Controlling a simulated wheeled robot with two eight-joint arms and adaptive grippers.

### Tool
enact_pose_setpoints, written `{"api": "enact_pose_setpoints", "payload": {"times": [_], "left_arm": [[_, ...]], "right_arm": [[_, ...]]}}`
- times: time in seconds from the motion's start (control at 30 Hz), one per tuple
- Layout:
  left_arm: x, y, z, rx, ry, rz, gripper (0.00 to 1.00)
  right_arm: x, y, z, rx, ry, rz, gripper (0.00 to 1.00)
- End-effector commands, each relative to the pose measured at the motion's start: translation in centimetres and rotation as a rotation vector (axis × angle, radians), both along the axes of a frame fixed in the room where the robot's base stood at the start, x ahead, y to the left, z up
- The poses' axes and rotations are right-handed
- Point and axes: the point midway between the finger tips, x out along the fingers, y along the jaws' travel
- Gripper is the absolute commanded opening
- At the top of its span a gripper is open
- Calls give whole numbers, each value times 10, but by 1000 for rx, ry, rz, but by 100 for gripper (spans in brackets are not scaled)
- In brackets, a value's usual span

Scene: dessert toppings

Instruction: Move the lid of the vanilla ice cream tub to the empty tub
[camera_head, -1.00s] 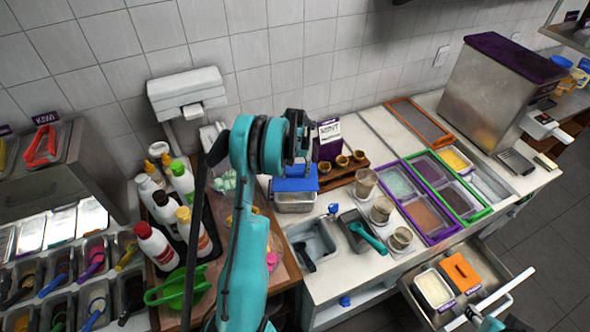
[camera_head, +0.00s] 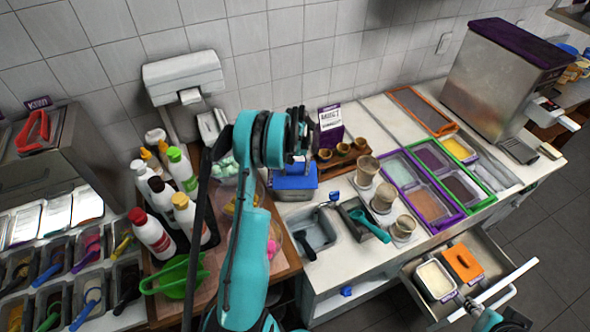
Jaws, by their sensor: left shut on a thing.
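My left gripper (camera_head: 297,158) is shut on a flat blue lid (camera_head: 290,182). The wrist hides most of its fingers. The lid is in front of or over a small metal tub (camera_head: 297,196) on the counter, and I cannot tell whether they touch. An uncovered tub with off-white contents, likely the vanilla ice cream tub (camera_head: 436,281), stands in the open drawer at the lower right. Beside it is a tub with an orange lid (camera_head: 464,262). My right gripper (camera_head: 480,303) is at the drawer handle, and its fingers are unclear.
The open drawer (camera_head: 409,283) juts out at the lower right. A grey basin (camera_head: 318,232) is set in the counter, with a teal scoop (camera_head: 371,226) and stacked cups (camera_head: 383,196) to its right. Squeeze bottles (camera_head: 152,235) stand at the left. A cone rack (camera_head: 345,160) is behind.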

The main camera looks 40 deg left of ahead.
Motion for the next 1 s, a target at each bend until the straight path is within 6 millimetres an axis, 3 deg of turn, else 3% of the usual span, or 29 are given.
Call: {"api": "enact_pose_setpoints", "payload": {"times": [0.1, 0.13, 0.2, 0.23, 0.63, 0.77, 1.0], "left_arm": [[0, 0, 1, 0, 0, 0, 32], [0, 0, 1, 0, 0, 0, 64], [0, 0, 1, 0, 0, 0, 82], [0, 0, 1, 0, 0, 0, 85], [0, 0, 7, 0, 0, 0, 85], [0, 0, 28, 0, 0, 0, 85], [0, 0, 81, 0, 0, 0, 85]], "right_arm": [[0, 0, 1, 0, 0, 0, 40], [0, 0, 1, 0, 0, 0, 40], [0, 0, 1, 0, 0, 0, 40], [0, 0, 1, 0, 0, 0, 40], [0, 0, 0, 0, 0, 0, 40], [0, 0, 0, 0, 0, 0, 40], [0, 0, 0, 0, 0, 0, 40]]}}
